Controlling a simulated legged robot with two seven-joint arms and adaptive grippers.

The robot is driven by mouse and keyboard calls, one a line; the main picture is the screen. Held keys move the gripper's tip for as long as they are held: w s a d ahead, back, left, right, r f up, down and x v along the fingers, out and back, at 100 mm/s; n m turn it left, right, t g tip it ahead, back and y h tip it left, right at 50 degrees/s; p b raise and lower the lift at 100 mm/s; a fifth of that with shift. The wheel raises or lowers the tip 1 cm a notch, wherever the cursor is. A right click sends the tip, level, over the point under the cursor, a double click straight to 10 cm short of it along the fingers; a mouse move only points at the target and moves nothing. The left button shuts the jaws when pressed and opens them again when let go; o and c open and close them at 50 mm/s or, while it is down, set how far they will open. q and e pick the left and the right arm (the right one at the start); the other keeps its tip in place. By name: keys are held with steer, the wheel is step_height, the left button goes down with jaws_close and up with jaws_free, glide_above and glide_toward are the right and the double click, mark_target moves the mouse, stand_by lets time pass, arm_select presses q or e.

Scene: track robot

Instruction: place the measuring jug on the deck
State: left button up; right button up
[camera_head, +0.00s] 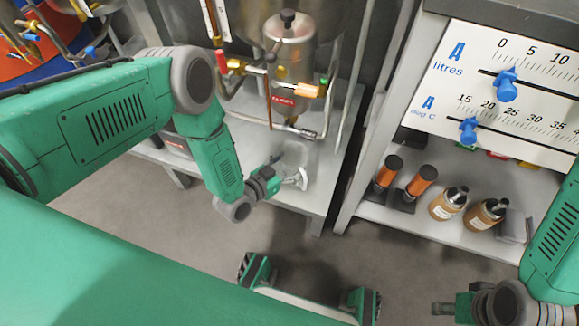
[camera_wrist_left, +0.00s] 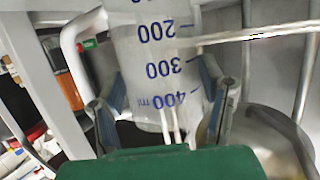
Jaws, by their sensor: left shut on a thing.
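The measuring jug (camera_head: 299,156) is clear, with blue volume marks. In the head view it shows faintly over the grey deck (camera_head: 312,199), below the metal vessel; I cannot tell whether it touches the deck. My left gripper (camera_head: 285,180) is shut on it from the near side. In the left wrist view the jug (camera_wrist_left: 150,60) sits between the two fingers of my left gripper (camera_wrist_left: 160,92), with its pale handle to the left. My right gripper (camera_head: 445,308) is at the lower right, apart from the jug; its fingers are not clear enough to judge.
A metal vessel (camera_head: 289,50) with pipes and valves stands above the deck. Open floor (camera_head: 180,240) lies in front.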

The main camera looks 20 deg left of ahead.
arm_select(q)
steer(key=shift+a, duration=0.45)
steer(key=o, duration=1.3)
steer(key=shift+a+f, duration=0.1)
steer(key=shift+a, duration=0.05)
steer(key=shift+d, duration=0.35)
steer(key=shift+s+a+r+p, duration=0.1)
steer(key=shift+s+r+p, duration=0.2)
steer(key=shift+p, duration=0.05)
steer(key=s+a+r+n+g+y+p, duration=0.1)
steer(key=s+a+r+g, duration=0.3)
steer(key=s, duration=0.5)
steer(key=s+a+r+n+g+y+p, duration=0.2)
steer(key=s+a+r+g+y, duration=0.1)
steer(key=s, duration=0.6)
steer(key=s+a+r+n+g+y+p, duration=0.1)
steer(key=s+a+r+g+y, duration=0.1)
steer(key=s+a+r+g, duration=0.3)
steer(key=s+a+r, duration=0.1)
steer(key=s+r, duration=0.1)
steer(key=s, duration=0.2)
steer(key=shift+a+g+p, duration=0.25)
steer(key=shift+g+p, duration=0.05)
steer(key=shift+p, duration=0.1)
arm_select(e)
steer(key=r, duration=0.5)
steer(key=shift+a+r, duration=0.25)
steer(key=shift+a, duration=0.1)
